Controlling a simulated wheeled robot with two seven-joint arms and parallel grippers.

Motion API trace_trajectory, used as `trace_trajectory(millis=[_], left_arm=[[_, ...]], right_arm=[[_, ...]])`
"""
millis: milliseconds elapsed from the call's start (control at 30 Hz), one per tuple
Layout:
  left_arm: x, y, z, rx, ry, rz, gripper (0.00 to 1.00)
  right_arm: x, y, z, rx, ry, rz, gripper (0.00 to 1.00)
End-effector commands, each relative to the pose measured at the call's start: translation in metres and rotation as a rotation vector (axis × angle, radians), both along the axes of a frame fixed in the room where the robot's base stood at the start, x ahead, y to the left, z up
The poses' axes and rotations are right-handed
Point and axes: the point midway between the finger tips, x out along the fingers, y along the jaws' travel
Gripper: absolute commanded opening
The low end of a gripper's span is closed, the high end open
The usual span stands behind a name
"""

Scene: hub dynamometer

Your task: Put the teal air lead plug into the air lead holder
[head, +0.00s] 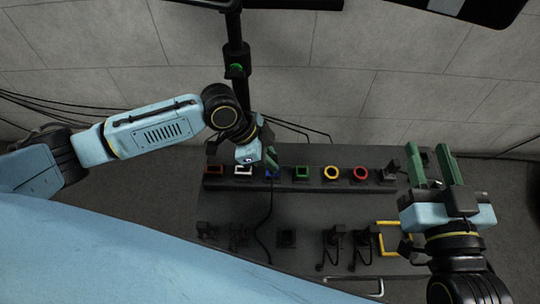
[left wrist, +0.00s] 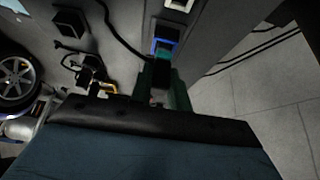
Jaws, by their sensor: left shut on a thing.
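My left gripper (head: 270,160) is over the back row of holders, its green fingers pointing down in the left wrist view (left wrist: 165,90). It is shut on the teal plug (left wrist: 163,54), which shows as a small teal patch between the fingertips. The plug is at a blue-rimmed holder (left wrist: 166,43); I cannot tell whether it is inside or just in front. A dark lead (head: 268,215) hangs from below the gripper and curves over the table. My right gripper (head: 434,167) is open and empty, over the table's right end.
The dark table (head: 225,206) carries a raised row with a white-rimmed holder (head: 243,170), a yellow ring (head: 331,172) and a red ring (head: 360,174). Several black fittings with leads, such as one fitting (head: 286,238), stand nearer the front. A yellow handle (head: 394,226) is at the right edge.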

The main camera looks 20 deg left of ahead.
Motion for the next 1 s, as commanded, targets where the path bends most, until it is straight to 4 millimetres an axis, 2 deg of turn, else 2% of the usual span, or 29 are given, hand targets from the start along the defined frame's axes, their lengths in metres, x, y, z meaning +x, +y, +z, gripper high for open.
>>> trace_trajectory(millis=[1000], left_arm=[[0.000, 0.000, 0.032, 0.000, 0.000, 0.000, 0.00]], right_arm=[[0.000, 0.000, 0.042, 0.000, 0.000, 0.000, 0.36]])
